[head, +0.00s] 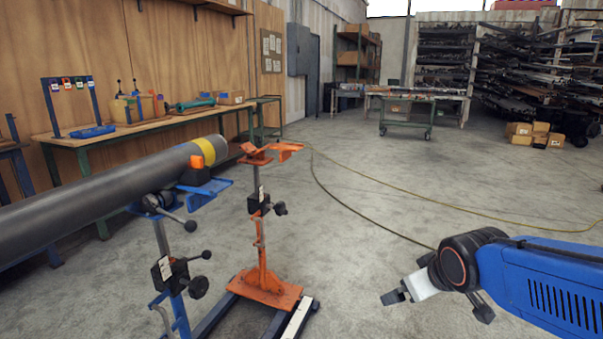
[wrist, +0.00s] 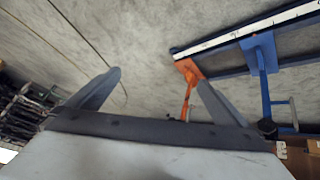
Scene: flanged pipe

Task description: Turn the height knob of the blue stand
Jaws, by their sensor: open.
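The blue stand also shows at the right in the wrist view (wrist: 264,75); I cannot make out the knob there. My gripper (head: 395,297) is at the lower right in the head view, well apart from the stand. In the wrist view its two fingers (wrist: 155,95) are spread with nothing between them.
An orange stand (head: 262,255) stands right of the blue stand, on a floor frame with a white scale strip (head: 298,320). A workbench (head: 140,124) lines the left wall. A cable (head: 420,198) lies on the floor. The floor between my gripper and the stands is clear.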

